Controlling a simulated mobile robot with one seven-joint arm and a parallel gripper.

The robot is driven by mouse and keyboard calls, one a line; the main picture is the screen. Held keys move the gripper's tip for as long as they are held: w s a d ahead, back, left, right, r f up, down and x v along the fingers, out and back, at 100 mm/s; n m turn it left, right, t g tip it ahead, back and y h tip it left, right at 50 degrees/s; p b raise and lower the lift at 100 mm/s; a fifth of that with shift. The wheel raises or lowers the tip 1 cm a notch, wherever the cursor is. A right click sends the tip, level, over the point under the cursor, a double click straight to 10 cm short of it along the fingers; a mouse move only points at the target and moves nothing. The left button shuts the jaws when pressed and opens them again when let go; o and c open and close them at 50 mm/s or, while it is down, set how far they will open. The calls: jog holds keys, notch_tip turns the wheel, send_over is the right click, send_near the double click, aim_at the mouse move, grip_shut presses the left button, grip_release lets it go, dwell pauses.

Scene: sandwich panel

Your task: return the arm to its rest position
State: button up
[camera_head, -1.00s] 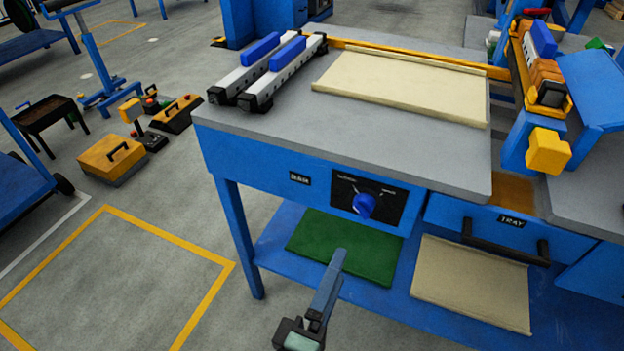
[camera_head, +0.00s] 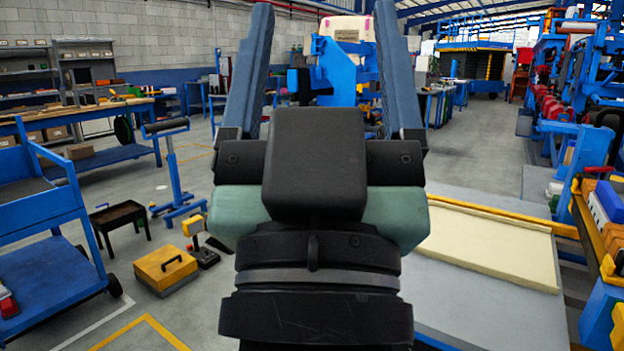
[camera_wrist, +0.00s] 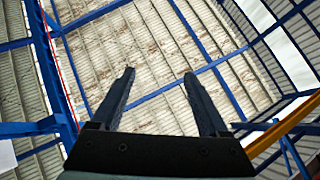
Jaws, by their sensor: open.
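My gripper (camera_head: 322,60) is raised upright in the middle of the head view, close to the camera. Its two blue-grey fingers point up and stand wide apart with nothing between them. The wrist view shows the same gripper (camera_wrist: 160,98), open and empty, facing the ceiling. The gripper is well above the workbench and touches nothing. My wrist and gripper body hide the middle of the scene, including much of the bench.
The grey bench (camera_head: 480,300) with a cream panel (camera_head: 490,245) is at lower right. A blue cart (camera_head: 45,240) stands at left. A yellow toolbox (camera_head: 166,268) and a dark low stand (camera_head: 118,218) are on the floor. The ceiling's blue beams (camera_wrist: 190,30) are far above.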

notch_tip(320, 180, up, 29)
jog(key=s+y+p, duration=0.1)
jog(key=p, duration=2.6)
jog(key=shift+s+a+r+t+p, duration=0.15)
jog(key=shift+s+a+t+p, duration=0.05)
jog(key=shift+a+t+p, duration=0.15)
